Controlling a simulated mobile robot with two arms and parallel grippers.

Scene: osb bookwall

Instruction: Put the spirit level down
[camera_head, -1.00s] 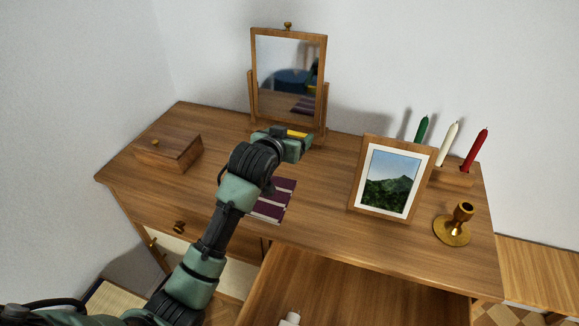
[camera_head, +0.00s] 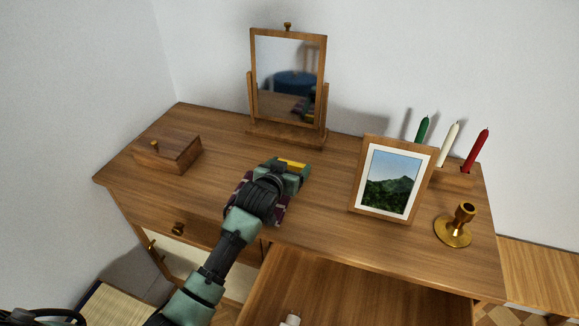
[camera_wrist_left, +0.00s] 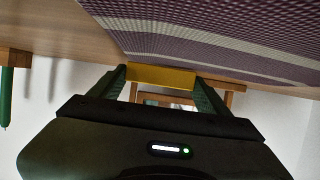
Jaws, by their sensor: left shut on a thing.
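The spirit level (camera_head: 292,165) is a yellow bar, seen only in part in the head view. My left gripper (camera_head: 289,171) is shut on it, above the dark purple striped mat (camera_head: 281,211) on the desk. The gripper and wrist hide most of the mat. In the left wrist view the level (camera_wrist_left: 160,77) lies across between the two fingers, with the striped mat (camera_wrist_left: 215,35) filling the upper part. I cannot tell whether the level touches anything below. My right gripper is not in view.
A mirror (camera_head: 290,75) on a stand is behind the gripper. A wooden box (camera_head: 168,152) is at left. A picture frame (camera_head: 357,185), a brass candlestick (camera_head: 453,232) and a wooden holder (camera_head: 455,178) with three candles are at right. Bare desk (camera_head: 325,195) lies between mat and frame.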

